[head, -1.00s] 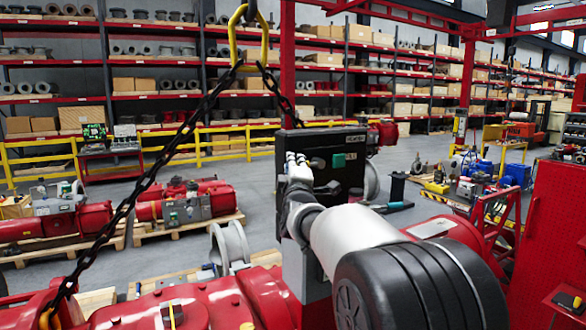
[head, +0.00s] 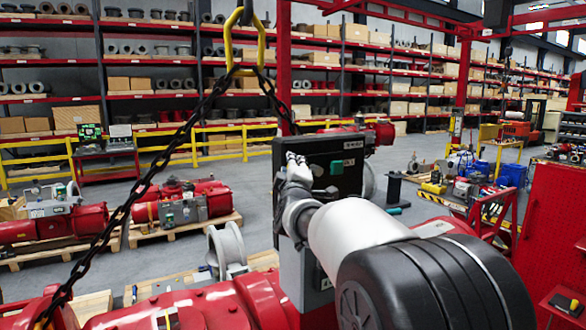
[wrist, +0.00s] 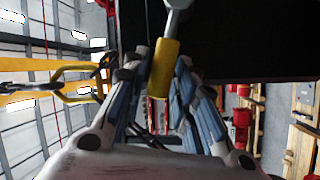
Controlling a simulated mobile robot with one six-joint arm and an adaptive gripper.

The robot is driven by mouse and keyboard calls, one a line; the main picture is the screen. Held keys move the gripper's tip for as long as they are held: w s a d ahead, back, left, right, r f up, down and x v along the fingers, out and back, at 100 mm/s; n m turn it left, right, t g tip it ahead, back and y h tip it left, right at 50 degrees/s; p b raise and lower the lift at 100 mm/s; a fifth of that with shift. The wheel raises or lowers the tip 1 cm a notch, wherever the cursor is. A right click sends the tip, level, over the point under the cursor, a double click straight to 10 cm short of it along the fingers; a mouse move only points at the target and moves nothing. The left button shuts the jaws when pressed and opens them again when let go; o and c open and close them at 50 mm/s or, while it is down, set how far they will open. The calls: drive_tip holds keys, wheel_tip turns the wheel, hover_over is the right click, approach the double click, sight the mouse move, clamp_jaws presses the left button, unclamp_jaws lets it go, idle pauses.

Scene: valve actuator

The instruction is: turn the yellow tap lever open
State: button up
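The yellow tap lever (wrist: 163,68) shows in the wrist view as a yellow sleeve on a grey metal stem. Its sleeve lies between the fingertips of my gripper (wrist: 164,72), whose blue-padded fingers lean in close on both sides and appear shut on it. In the head view my gripper (head: 295,160) is at the front of the dark control box (head: 347,155), which has a green part on its face. The lever is hidden there behind my gripper and wrist.
A black chain (head: 150,188) with a yellow hook link (head: 247,42) hangs left of the box. A red actuator body (head: 200,306) lies below. A red perforated panel (head: 550,215) stands at the right. Red actuators on pallets (head: 180,206) stand behind on the left.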

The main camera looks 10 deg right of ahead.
drive_tip(key=s+a+f, duration=0.1)
drive_tip(key=s, duration=1)
drive_tip(key=shift+s+a+f, duration=0.25)
drive_tip(key=shift+s+a, duration=0.05)
drive_tip(key=shift+s, duration=0.1)
drive_tip(key=shift+c, duration=0.3)
